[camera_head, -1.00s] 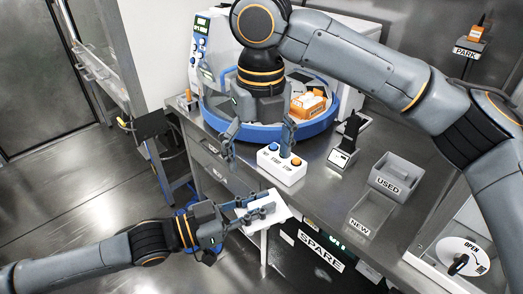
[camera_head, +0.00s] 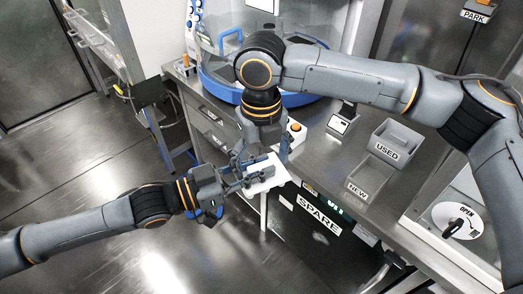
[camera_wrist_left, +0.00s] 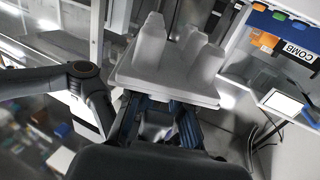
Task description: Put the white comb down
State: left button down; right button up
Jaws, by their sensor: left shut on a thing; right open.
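My left gripper (camera_head: 232,180) is shut on the white comb (camera_head: 264,175), a pale flat piece held in the air in front of the bench. In the left wrist view the comb (camera_wrist_left: 150,82) is a plate with several blunt upright blocks. My right gripper (camera_head: 262,160) is open and points down right over the comb, one finger on each side in the picture. Whether it touches the comb I cannot tell. The right gripper partly hides the comb in the head view.
The bench holds a white button box (camera_head: 296,130), a grey USED bin (camera_head: 397,140), a NEW tray (camera_head: 362,180) and a round blue-rimmed machine (camera_head: 215,86). A COMB label (camera_wrist_left: 298,52) shows in the left wrist view. Open floor (camera_head: 90,190) lies left of the bench.

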jog(key=shift+c, duration=0.4)
jog(key=c, duration=1.1)
pick_arm(q)
jog(key=c, duration=1.1)
grip_release()
jog(key=shift+c, duration=0.2)
pick_arm(e)
jog(key=shift+c, duration=0.4)
